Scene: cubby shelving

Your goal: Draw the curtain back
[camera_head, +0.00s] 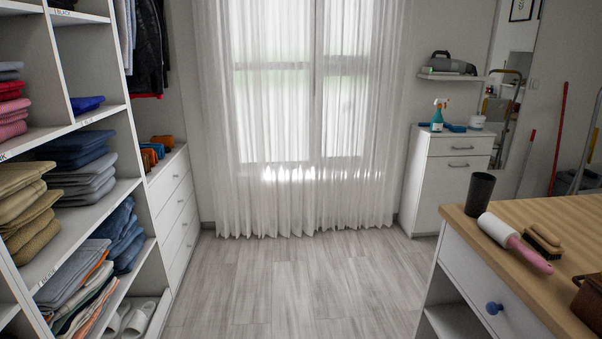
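A sheer white curtain (350,120) hangs across the window (270,90) on the far wall, straight ahead. It covers the whole window, and the dark window frame shows faintly through it. Its gathered hem reaches almost to the floor. Its top is cut off by the picture's upper edge. Neither of my grippers shows in the head view.
Cubby shelving (75,118) with folded clothes stands at left, with a white drawer unit (172,215) beyond it. A wooden-topped island (500,225) with a lint roller (515,243) juts in at right. A white cabinet (447,180) stands right of the curtain. The floor (295,280) between is clear.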

